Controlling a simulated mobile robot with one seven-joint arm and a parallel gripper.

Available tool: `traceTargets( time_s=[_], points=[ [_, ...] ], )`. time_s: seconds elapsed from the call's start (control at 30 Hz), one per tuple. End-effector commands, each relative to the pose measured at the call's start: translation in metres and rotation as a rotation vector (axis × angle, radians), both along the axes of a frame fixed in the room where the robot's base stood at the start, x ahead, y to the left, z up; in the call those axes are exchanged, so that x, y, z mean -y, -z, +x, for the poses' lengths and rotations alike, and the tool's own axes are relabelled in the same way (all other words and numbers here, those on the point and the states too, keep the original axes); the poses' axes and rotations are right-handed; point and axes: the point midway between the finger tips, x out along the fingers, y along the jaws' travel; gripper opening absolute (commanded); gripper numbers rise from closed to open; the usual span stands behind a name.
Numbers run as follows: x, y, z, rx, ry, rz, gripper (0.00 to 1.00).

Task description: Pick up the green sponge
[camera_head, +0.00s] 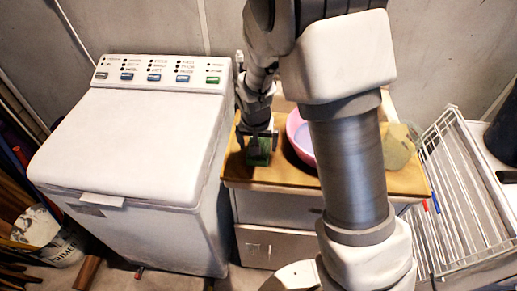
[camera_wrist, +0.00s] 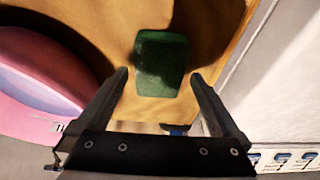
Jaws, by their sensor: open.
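The green sponge (camera_head: 259,151) lies on the wooden top of a low cabinet (camera_head: 275,177), near its left edge. In the wrist view the sponge (camera_wrist: 161,62) sits just beyond the fingertips, roughly centred between them. My gripper (camera_head: 257,141) points down right above the sponge in the head view and partly hides it. In the wrist view my gripper (camera_wrist: 159,74) is open, with a finger on each side and nothing held. I cannot tell the exact height of the fingertips above the sponge.
A pink basin (camera_head: 299,134) stands right of the sponge, partly behind my arm; it shows at the left in the wrist view (camera_wrist: 40,85). A white washing machine (camera_head: 136,140) is close on the left. A white wire rack (camera_head: 455,200) stands on the right.

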Motion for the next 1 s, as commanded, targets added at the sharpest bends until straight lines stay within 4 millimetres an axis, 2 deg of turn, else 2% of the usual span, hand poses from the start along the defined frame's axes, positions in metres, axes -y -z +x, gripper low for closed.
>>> traceTargets(
  time_s=[0.2,0.5,0.9,1.0],
  points=[
    [0.002,0.022,0.006,-0.001,0.001,0.000,1.00],
    [0.002,0.024,0.007,0.001,0.001,0.000,0.98],
    [0.002,0.024,0.007,0.000,0.001,0.000,0.29],
    [0.002,0.024,0.007,0.000,0.001,0.000,0.28]
  ],
)
